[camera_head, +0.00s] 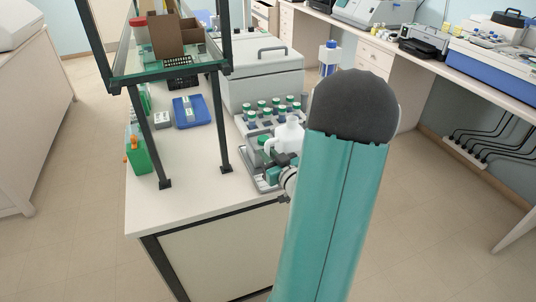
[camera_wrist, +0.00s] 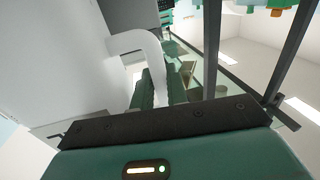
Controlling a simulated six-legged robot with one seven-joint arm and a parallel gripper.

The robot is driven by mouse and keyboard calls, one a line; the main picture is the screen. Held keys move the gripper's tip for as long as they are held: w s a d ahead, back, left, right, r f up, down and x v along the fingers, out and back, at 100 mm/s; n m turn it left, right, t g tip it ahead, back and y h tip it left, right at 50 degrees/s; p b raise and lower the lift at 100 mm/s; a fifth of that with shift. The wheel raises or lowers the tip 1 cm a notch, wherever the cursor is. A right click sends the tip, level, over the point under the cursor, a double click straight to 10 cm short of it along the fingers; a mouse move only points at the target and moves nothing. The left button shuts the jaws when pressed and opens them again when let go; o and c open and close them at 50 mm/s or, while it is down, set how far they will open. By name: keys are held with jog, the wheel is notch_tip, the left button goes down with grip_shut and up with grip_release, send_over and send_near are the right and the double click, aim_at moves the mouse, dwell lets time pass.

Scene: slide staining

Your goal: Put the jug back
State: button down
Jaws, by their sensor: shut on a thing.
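The white jug (camera_head: 288,137) is at the right side of the bench, close to the rack of green-capped bottles. In the wrist view the jug (camera_wrist: 60,60) fills the upper left, tilted in the picture, with its curved handle (camera_wrist: 135,40) running down toward my fingers. My gripper (camera_wrist: 160,90) is shut on the jug at its handle. In the head view my gripper (camera_head: 272,172) shows only in part, low beside the jug, with my arm covering much of the right. I cannot tell whether the jug's base touches anything.
Several green-capped bottles (camera_head: 270,106) stand behind the jug. A grey lidded machine (camera_head: 262,75) is beyond them. A shelf post (camera_head: 222,130) rises left of the jug. The bench front (camera_head: 190,205) is clear.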

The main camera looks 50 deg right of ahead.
jog(key=shift+f, duration=0.1)
jog(key=c, duration=1.4)
grip_release()
